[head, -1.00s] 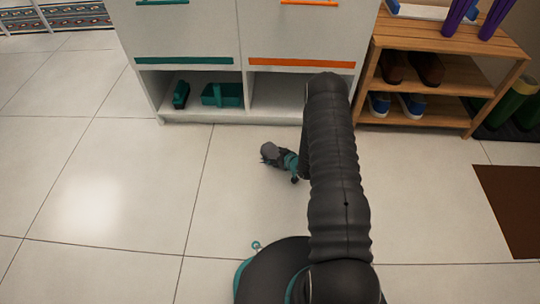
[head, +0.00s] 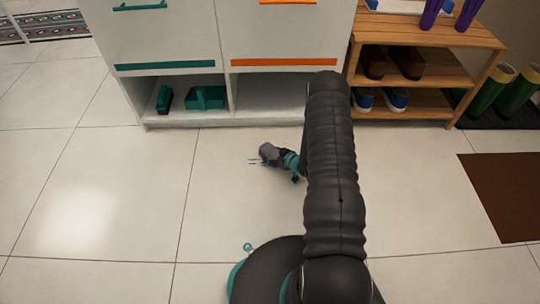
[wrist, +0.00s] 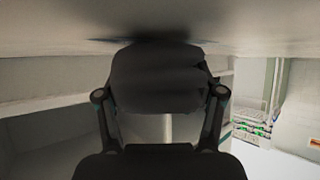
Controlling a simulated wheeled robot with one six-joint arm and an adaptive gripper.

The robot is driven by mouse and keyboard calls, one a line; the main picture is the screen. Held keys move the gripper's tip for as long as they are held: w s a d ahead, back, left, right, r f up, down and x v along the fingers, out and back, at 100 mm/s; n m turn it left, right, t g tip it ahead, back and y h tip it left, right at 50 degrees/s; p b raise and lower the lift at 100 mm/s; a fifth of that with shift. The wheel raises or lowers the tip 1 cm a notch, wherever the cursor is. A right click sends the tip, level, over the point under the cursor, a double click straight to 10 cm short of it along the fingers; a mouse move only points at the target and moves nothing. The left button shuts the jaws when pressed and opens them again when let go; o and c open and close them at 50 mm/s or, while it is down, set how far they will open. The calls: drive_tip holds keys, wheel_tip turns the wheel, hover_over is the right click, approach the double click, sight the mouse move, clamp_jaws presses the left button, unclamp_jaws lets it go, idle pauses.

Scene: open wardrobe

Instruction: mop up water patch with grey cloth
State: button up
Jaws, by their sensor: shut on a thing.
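The grey cloth (head: 268,151) is a small bunched lump at the tip of my gripper (head: 284,157), low over the pale tiled floor in front of the cabinet. In the wrist view the cloth (wrist: 155,78) is a dark bundle between the fingers of my gripper (wrist: 160,98), and it seems to press against the pale floor surface along the top. My gripper is shut on it. Faint thin dark marks (head: 254,161) show on the floor just left of the cloth; they may be the edge of the water patch. The rest of any patch is hidden or too faint to tell.
A white cabinet (head: 180,122) with open lower compartments stands just behind; a green box (head: 206,97) sits inside. A wooden shoe rack (head: 425,106) is at the right, with green boots (head: 495,90) beside it and a brown mat (head: 505,190) in front. The floor to the left is clear.

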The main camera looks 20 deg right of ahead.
sight(248, 161)
drive_tip(key=shift+s+d, duration=0.4)
drive_tip(key=shift+d, duration=0.7)
drive_tip(key=shift+s+d, duration=0.35)
drive_tip(key=shift+d, duration=0.75)
drive_tip(key=shift+s+d, duration=0.4)
drive_tip(key=shift+d, duration=0.7)
drive_tip(key=shift+f, duration=0.1)
drive_tip(key=shift+a, duration=0.1)
drive_tip(key=shift+w+a, duration=0.35)
drive_tip(key=shift+a, duration=0.55)
drive_tip(key=shift+w+a, duration=0.3)
drive_tip(key=shift+a, duration=0.6)
drive_tip(key=shift+w+a+f, duration=0.1)
drive_tip(key=shift+w+a, duration=0.3)
drive_tip(key=shift+a, duration=0.9)
drive_tip(key=shift+w+a, duration=0.35)
drive_tip(key=shift+a, duration=0.95)
drive_tip(key=shift+w+a+f, duration=0.1)
drive_tip(key=shift+w+a, duration=0.3)
drive_tip(key=shift+a, duration=0.9)
drive_tip(key=shift+w+a+r, duration=0.1)
drive_tip(key=shift+w+a, duration=0.25)
drive_tip(key=shift+a, duration=0.6)
drive_tip(key=shift+w+a+r, duration=0.1)
drive_tip(key=shift+w+a, duration=0.2)
drive_tip(key=shift+a, duration=0.65)
drive_tip(key=shift+w+a+r, duration=0.1)
drive_tip(key=shift+w+a, duration=0.25)
drive_tip(key=shift+a, duration=0.6)
drive_tip(key=shift+d+r, duration=0.1)
